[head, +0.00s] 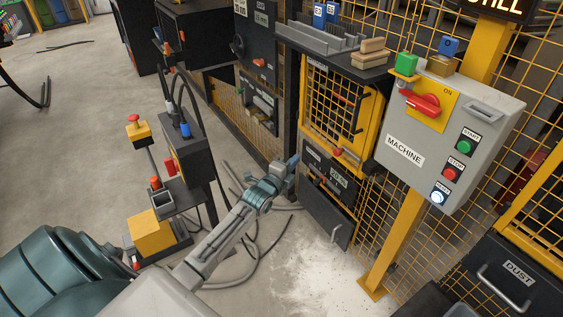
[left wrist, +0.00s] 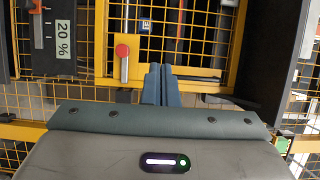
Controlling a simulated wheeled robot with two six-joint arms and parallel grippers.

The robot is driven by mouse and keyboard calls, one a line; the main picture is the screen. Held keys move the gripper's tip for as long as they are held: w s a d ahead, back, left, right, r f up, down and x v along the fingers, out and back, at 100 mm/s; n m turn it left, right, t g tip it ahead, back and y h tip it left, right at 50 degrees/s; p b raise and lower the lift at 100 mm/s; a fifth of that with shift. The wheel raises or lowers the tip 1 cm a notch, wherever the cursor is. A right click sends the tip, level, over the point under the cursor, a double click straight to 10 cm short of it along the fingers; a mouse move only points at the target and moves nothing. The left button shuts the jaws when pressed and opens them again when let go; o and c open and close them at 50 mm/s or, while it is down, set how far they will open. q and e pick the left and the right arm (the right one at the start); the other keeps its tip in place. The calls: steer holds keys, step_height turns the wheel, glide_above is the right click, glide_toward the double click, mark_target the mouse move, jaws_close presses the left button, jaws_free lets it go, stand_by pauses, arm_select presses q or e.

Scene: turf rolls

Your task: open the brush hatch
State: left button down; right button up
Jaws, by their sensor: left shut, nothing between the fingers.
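A yellow-framed mesh hatch (head: 303,112) stands in the cell wall and looks shut; no label naming it as the brush hatch is readable. A red-knobbed latch (head: 338,152) sits at its lower edge. The left wrist view shows a red knob (left wrist: 123,52) on a yellow lever, and yellow frame bars (left wrist: 205,72) behind the fingers. My left gripper (head: 293,163) is shut and empty, just left of the hatch's lower part. Its fingers (left wrist: 157,72) point toward the frame, right of the knob. Contact cannot be told. My right gripper is not visible.
Below the hatch is a dark panel (head: 325,215) with a handle. A grey machine box (head: 400,125) with a red switch and buttons is to the right. A dark post with cables (head: 185,150) stands left of my arm. Pale powder (head: 310,275) lies on the floor.

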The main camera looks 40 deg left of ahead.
arm_select(q)
steer(key=a, duration=0.2)
steer(key=s+a, duration=0.1)
steer(key=shift+s+a+p, duration=0.1)
steer(key=shift+a+p, duration=0.2)
steer(key=shift+a, duration=0.05)
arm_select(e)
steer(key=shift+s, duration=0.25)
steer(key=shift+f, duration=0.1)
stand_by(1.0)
